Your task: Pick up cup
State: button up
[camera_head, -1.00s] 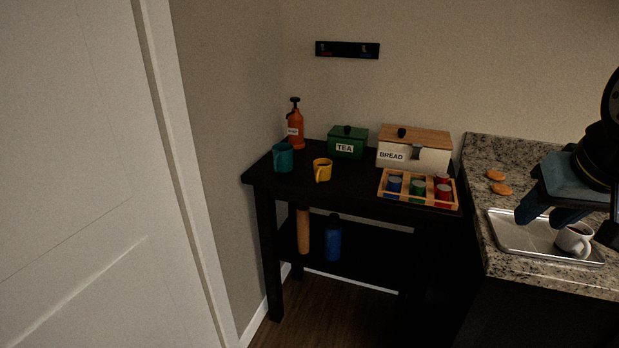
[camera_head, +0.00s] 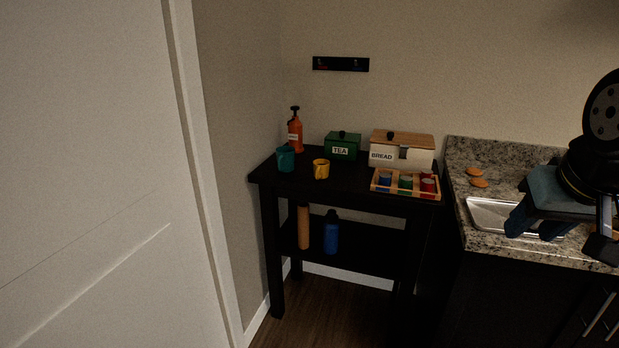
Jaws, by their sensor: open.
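A teal cup (camera_head: 285,159) stands upright at the left of the dark side table. A yellow cup (camera_head: 321,169) stands to its right, its handle toward the camera. A metal tray (camera_head: 484,217) lies on the granite counter at right, largely covered by my gripper. The white cup seen on that tray in the earlier frame does not show now; my gripper blocks that part of the tray. My gripper (camera_head: 558,230) is open, with blue fingers pointing down in front of the tray. I cannot tell how close they are to the hidden cup.
The dark side table (camera_head: 342,188) also holds an orange pump bottle (camera_head: 295,133), a green tea box (camera_head: 342,147), a bread box (camera_head: 401,151) and a wooden caddy (camera_head: 406,185) of jars. Two orange biscuits (camera_head: 477,177) lie on the granite counter (camera_head: 465,160). A white door (camera_head: 90,170) fills the left.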

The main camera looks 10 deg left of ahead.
aim_at(320, 171)
jog(key=z, duration=0.2)
jog(key=i, duration=0.85)
jog(key=u, duration=0.1)
